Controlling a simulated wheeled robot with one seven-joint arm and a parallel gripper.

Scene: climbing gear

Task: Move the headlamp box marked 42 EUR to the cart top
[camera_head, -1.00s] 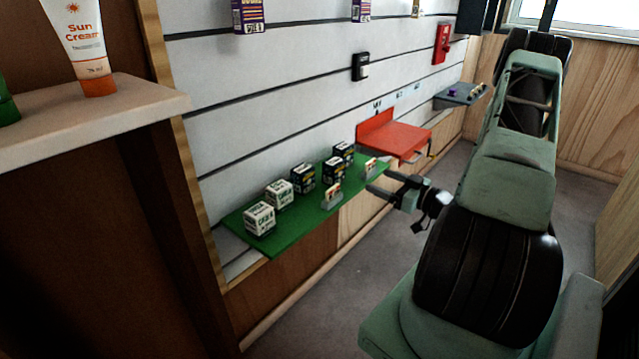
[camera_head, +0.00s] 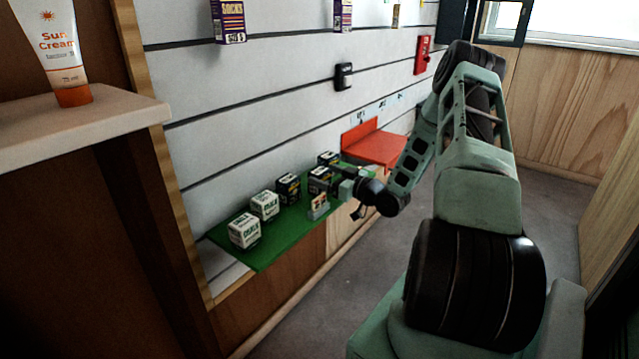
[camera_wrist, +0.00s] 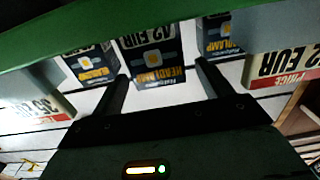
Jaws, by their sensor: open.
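Several dark headlamp boxes stand on the green shelf (camera_head: 275,238). In the wrist view, which is upside down, one headlamp box (camera_wrist: 155,58) is in the middle, another (camera_wrist: 92,66) is at left and a third (camera_wrist: 220,38) at right. A tag reading 42 EUR (camera_wrist: 285,62) is at far right; a tag that seems to read 35 EUR (camera_wrist: 38,105) is at far left. My gripper (camera_head: 338,178) is open at the front box (camera_head: 319,181), its fingers on either side of the middle box in the wrist view. Contact is unclear. I cannot identify a cart top.
White chalk boxes (camera_head: 244,230) stand on the shelf's left part. A tag holder (camera_head: 318,206) stands at its front edge. A red shelf (camera_head: 376,149) is beyond my gripper. A counter (camera_head: 80,128) with sun cream (camera_head: 56,50) is at left. The grey floor (camera_head: 385,250) is clear.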

